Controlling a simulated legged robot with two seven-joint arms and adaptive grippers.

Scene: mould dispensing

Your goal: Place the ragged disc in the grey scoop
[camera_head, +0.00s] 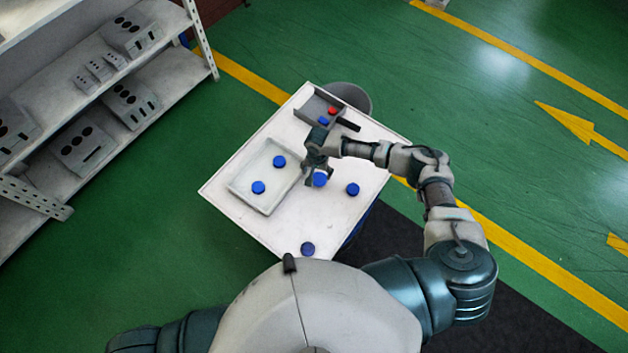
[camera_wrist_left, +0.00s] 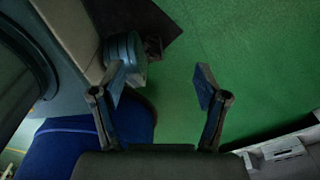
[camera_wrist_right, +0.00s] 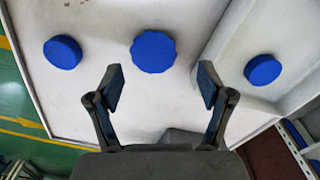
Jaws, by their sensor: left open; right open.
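The ragged disc, blue with a notched rim, lies on the white table in the right wrist view (camera_wrist_right: 153,51). In the head view it is the blue disc (camera_head: 320,180) by my right gripper (camera_head: 315,172). In the right wrist view my right gripper (camera_wrist_right: 160,86) is open and empty, with the disc ahead of and between its fingertips, not gripped. The grey scoop (camera_head: 309,113) lies at the table's far end, with a red disc (camera_head: 333,111) and a blue disc (camera_head: 323,121) in it. My left gripper (camera_wrist_left: 160,85) is open and empty in the left wrist view.
A pale tray (camera_head: 237,186) holds two blue discs. Other blue discs lie on the table at right (camera_head: 352,189) and at the near corner (camera_head: 307,249). A grey bin (camera_head: 358,96) stands behind the table. Shelves (camera_head: 165,88) stand at left.

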